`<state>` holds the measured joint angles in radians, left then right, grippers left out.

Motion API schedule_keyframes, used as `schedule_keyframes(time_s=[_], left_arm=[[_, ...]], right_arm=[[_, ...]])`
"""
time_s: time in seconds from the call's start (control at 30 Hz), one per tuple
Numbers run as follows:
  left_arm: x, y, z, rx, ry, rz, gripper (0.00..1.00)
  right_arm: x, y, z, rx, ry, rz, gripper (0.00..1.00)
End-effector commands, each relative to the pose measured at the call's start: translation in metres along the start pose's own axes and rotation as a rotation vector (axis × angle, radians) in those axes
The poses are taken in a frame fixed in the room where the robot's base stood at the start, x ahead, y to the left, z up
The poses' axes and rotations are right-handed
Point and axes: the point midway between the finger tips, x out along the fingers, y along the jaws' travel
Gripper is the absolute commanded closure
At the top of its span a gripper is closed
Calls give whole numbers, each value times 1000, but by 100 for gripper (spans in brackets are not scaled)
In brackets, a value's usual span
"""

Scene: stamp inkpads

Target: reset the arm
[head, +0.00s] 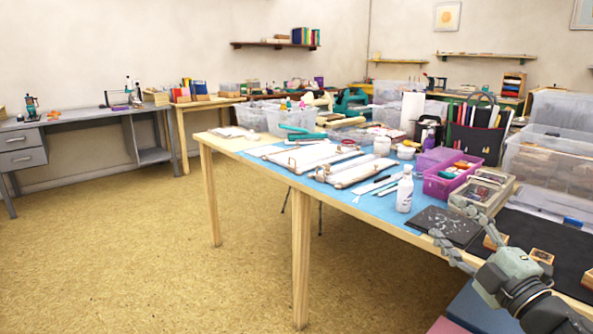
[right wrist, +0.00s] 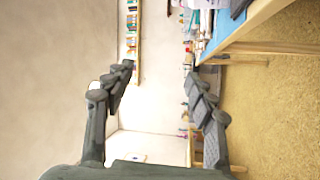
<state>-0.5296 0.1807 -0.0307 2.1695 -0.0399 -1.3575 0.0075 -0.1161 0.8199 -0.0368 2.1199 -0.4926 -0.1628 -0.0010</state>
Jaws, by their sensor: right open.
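My right gripper (head: 455,232) is at the lower right of the head view, near the front edge of the work table (head: 300,240). Its fingers are spread apart and nothing is between them. The right wrist view shows the same open gripper (right wrist: 158,85), with wall, shelf and table beyond it, the picture turned on its side. My left gripper is not in the head view.
Wooden stamps (head: 541,256) lie on a black mat by my right gripper. A dark slate-like plate (head: 443,226), a clear case (head: 482,190), a white bottle (head: 405,190) and a purple bin (head: 448,182) stand nearby. The floor (head: 130,250) at left is clear.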

Motion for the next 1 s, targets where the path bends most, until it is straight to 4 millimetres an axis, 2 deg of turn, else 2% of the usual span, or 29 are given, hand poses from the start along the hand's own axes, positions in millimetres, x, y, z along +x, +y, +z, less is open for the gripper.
schedule_keyframes(time_s=[0.03, 0.1, 0.17, 0.2, 0.3, 0.37, 0.4, 0.47, 0.5, 0.6, 0.7, 0.8, 1.0], left_arm=[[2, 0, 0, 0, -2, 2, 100], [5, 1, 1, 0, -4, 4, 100], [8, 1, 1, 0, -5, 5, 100], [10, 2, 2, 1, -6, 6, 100], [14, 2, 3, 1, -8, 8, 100], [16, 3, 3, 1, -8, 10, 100], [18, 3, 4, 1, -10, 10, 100], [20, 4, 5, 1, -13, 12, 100], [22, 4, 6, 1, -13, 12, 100], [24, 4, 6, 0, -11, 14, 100], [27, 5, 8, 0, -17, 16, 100], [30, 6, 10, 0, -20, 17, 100], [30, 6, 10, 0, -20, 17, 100]], right_arm=[[-11, -30, 26, 110, -130, -31, 44], [-30, -69, 56, 235, -294, -78, 44], [-52, -105, 76, 331, -426, -125, 44], [-68, -130, 86, 390, -510, -159, 44], [-114, -190, 100, 526, -711, -254, 44], [-144, -225, 102, 600, -824, -315, 44], [-164, -247, 100, 647, -896, -358, 44], [-197, -279, 93, 715, -1003, -426, 44], [-218, -299, 86, 756, -1070, -472, 44], [-266, -338, 65, 844, -1213, -581, 44], [-303, -364, 43, 906, -1319, -669, 44], [-326, -378, 27, 944, -1384, -729, 44], [-328, -379, 26, 946, -1388, -733, 44]])
